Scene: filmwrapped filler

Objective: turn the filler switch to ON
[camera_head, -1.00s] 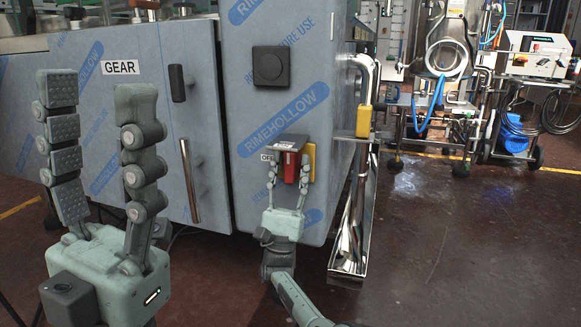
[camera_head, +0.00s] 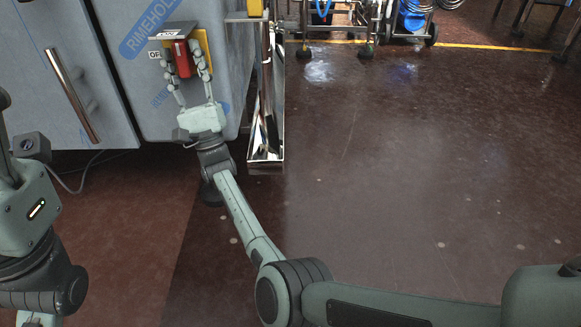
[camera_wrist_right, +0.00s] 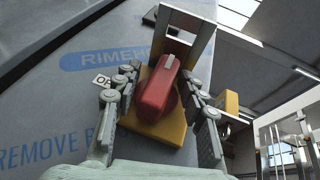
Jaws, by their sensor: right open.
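The filler switch is a red knob (camera_head: 181,60) on a yellow plate (camera_head: 203,45), low on the film-wrapped cabinet, under a small grey hood (camera_head: 172,30). In the right wrist view the red knob (camera_wrist_right: 157,92) is close, its long grip slightly tilted. A partly covered label (camera_wrist_right: 103,81) beginning "OF" is left of it. My right gripper (camera_head: 183,66) is open, with its fingers on either side of the knob; I cannot tell whether they touch it. My left gripper's body (camera_head: 28,205) is at the left edge; its fingers are mostly out of view.
A long metal door handle (camera_head: 73,97) is left of the switch. A shiny metal channel (camera_head: 266,110) stands just right of it. Wheeled equipment (camera_head: 335,15) is at the back. The dark red floor (camera_head: 400,150) to the right is clear.

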